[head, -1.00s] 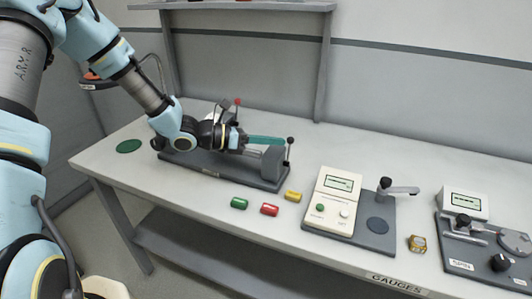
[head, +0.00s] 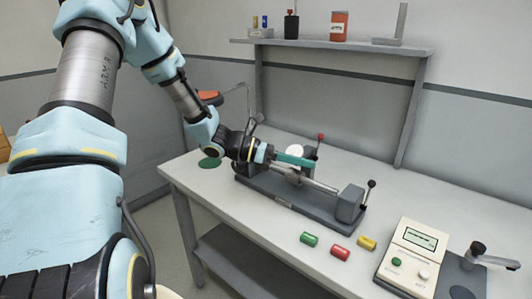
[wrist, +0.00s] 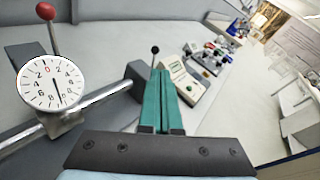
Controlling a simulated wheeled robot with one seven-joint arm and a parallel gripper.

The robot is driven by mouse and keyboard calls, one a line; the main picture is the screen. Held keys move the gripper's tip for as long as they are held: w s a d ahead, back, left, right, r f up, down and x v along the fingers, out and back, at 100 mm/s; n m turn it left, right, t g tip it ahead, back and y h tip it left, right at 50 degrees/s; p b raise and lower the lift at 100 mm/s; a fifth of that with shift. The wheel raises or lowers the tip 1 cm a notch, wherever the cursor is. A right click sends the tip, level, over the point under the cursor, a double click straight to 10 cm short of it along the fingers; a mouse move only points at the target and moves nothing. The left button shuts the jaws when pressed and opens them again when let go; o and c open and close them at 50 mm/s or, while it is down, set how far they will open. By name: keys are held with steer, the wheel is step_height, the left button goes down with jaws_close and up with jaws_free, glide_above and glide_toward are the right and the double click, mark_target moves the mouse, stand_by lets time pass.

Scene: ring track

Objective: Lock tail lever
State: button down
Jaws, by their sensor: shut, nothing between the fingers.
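The bench fixture (head: 285,197) is a long dark base on the table. At its right end is a grey tail block (head: 350,204) with a thin lever (head: 366,194) topped by a black ball, roughly upright. The lever also shows in the wrist view (wrist: 154,58), just beyond the fingertips. My gripper (head: 313,163) has teal fingers, shut and empty, above the fixture's middle, left of the lever and apart from it. The fingers show in the wrist view (wrist: 161,78). A white dial gauge (wrist: 50,84) and a red-ball lever (wrist: 50,25) are left of the fingers there.
Green (head: 309,239), red (head: 340,253) and yellow (head: 367,243) small cylinders lie in front of the fixture. A gauge box (head: 410,250) stands at right. A shelf (head: 340,45) with posts is behind.

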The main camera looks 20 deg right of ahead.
steer(key=r+b+v, duration=0.1)
steer(key=v, duration=0.9)
steer(key=shift+w+d, duration=0.2)
steer(key=shift+d, duration=0.05)
steer(key=s+a+f+m+y, duration=0.4)
steer(key=s+a+y, duration=0.1)
steer(key=a, duration=0.1)
steer(key=s+a+f+m+t+y, duration=0.1)
steer(key=a+m+t+y, duration=0.7)
steer(key=a+m, duration=0.6)
steer(key=a+y, duration=0.1)
steer(key=a, duration=0.5)
steer(key=shift+s+a+f, duration=0.2)
steer(key=shift+s+f, duration=0.05)
